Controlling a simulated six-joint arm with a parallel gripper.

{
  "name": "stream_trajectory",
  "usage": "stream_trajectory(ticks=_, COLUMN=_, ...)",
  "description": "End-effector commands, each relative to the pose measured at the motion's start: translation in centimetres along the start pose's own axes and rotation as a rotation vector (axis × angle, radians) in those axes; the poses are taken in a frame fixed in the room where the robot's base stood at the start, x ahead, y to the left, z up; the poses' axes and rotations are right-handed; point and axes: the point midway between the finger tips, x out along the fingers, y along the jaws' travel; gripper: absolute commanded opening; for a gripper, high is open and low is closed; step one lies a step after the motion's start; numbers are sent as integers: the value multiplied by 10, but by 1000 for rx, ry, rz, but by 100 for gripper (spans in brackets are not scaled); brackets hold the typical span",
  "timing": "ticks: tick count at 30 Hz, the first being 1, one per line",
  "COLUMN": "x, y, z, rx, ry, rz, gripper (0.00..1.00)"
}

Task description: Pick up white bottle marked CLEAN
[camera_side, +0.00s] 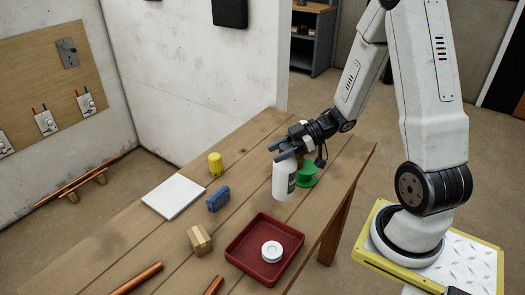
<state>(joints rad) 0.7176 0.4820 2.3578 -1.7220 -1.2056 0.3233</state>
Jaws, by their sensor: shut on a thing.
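A white bottle (284,181) with a dark label on its right side is in my gripper (284,150) near the right side of the wooden table. My gripper is shut on the bottle's upper part, and its fingers hide the top. The bottle looks upright. I cannot tell whether its base touches the table or is just above it. The label is too small to read.
A green object (306,174) stands close behind the bottle. A red tray (234,252) holding a white round item (272,251) is in front. A blue block (218,198), yellow object (215,164), white board (173,197) and wooden block (199,240) lie to the left.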

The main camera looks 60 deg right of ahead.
Motion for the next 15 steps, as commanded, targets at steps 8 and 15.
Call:
stream_trajectory(ticks=8, x=-12, y=0, z=-29, rx=-4, ry=2, rz=1, gripper=0)
stream_trajectory(ticks=15, x=-18, y=0, z=-43, rx=-2, ry=2, rz=1, gripper=0)
